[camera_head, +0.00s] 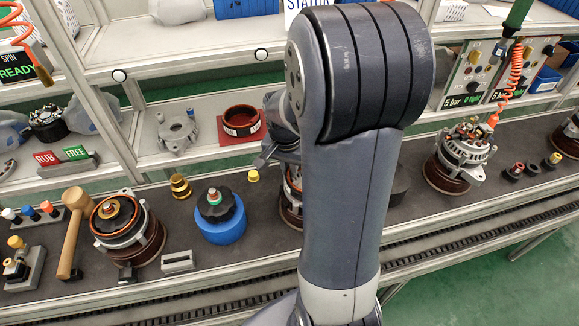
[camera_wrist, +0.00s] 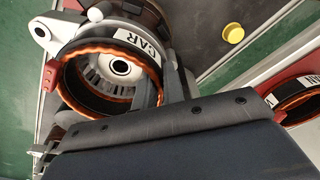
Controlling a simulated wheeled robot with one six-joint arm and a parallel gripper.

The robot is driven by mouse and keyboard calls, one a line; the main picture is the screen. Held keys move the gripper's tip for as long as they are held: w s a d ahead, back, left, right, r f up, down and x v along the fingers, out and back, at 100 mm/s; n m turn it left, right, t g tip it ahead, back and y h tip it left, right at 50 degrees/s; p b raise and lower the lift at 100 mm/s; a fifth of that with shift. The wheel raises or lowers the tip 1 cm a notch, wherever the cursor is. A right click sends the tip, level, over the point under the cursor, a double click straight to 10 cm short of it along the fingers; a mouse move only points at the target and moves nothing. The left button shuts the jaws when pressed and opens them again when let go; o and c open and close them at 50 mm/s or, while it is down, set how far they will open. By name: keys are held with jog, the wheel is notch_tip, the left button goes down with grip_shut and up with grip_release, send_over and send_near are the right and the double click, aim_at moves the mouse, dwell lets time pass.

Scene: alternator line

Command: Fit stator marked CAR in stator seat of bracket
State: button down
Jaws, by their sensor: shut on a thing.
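The stator marked CAR (camera_wrist: 138,43) is a ring with orange copper windings and a white label in the wrist view. My gripper (camera_wrist: 115,78) is shut on it. The grey bracket (camera_wrist: 42,31) shows beyond the ring, one eared lug at the left. A round bearing centre is visible through the ring. The ring overlaps the bracket; I cannot tell whether it is seated or still above it. In the head view my arm hides the gripper and most of the bracket (camera_head: 291,190), which stands on the bench behind it.
A second labelled stator (camera_wrist: 309,97) is at the right of the wrist view; it sits on a red tray (camera_head: 228,136) in the head view. A yellow cap (camera_wrist: 233,34) lies near the bracket. A blue round holder (camera_head: 222,226) stands left of my arm, an alternator (camera_head: 462,155) right.

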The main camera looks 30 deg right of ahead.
jog(key=shift+f, duration=0.3)
jog(key=c, duration=1.4)
grip_release()
jog(key=shift+c, duration=0.2)
jog(key=shift+s, duration=0.1)
notch_tip(320, 180, up, 11)
jog(key=a, duration=0.1)
jog(key=shift+s+f, duration=0.15)
jog(key=shift+s, duration=0.15)
jog(key=f, duration=0.7)
jog(key=d+f, duration=0.1)
jog(key=f, duration=0.2)
jog(key=shift+w+f, duration=0.35)
jog(key=shift+f, duration=0.05)
jog(key=shift+r, duration=0.35)
